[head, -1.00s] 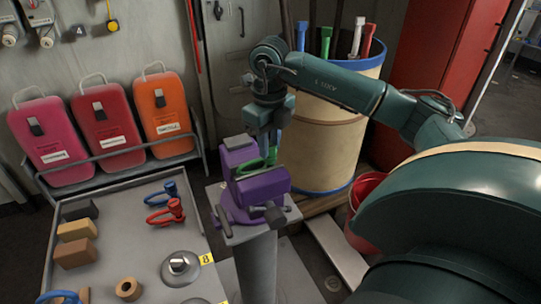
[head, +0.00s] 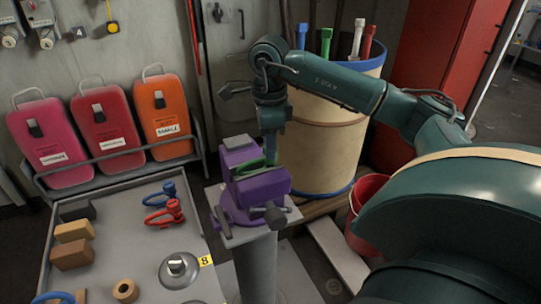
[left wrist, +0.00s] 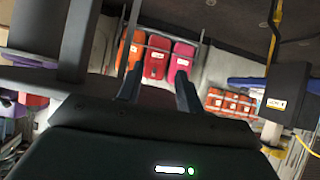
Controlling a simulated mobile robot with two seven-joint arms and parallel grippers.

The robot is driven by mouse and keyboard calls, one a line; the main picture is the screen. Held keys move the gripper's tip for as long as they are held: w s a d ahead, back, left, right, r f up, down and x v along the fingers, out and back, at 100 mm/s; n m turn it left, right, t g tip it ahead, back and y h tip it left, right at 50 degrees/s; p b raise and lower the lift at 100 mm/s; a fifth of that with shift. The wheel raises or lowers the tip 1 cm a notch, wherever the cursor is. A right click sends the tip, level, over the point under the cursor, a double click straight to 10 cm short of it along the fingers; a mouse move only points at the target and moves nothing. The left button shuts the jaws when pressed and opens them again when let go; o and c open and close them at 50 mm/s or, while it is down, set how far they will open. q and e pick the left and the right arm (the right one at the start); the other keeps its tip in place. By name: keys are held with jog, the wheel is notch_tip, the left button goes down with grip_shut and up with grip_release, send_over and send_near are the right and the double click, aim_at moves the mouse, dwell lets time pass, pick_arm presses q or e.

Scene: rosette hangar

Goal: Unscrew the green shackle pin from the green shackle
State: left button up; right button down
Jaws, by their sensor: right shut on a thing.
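The green shackle (head: 248,166) is held in the purple vise (head: 262,187) on a grey post. My right gripper (head: 271,158) points down at the right end of the shackle and is shut. The green pin cannot be told apart from the shackle; the fingertips hide that spot, so the grip appears to be on the pin. In the left wrist view my left gripper (left wrist: 158,92) has its two fingers apart with nothing between them. It is away from the vise and not in the head view.
A grey table (head: 145,250) at the left holds a blue shackle (head: 158,196), a red shackle (head: 166,213), blocks and a round metal piece (head: 179,268). A beige barrel (head: 325,150) stands behind the vise. A red bucket (head: 366,190) is at the right.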

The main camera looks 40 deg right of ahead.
pick_arm(q)
jog(key=shift+r, duration=0.25)
pick_arm(e)
jog(key=shift+r, duration=0.25)
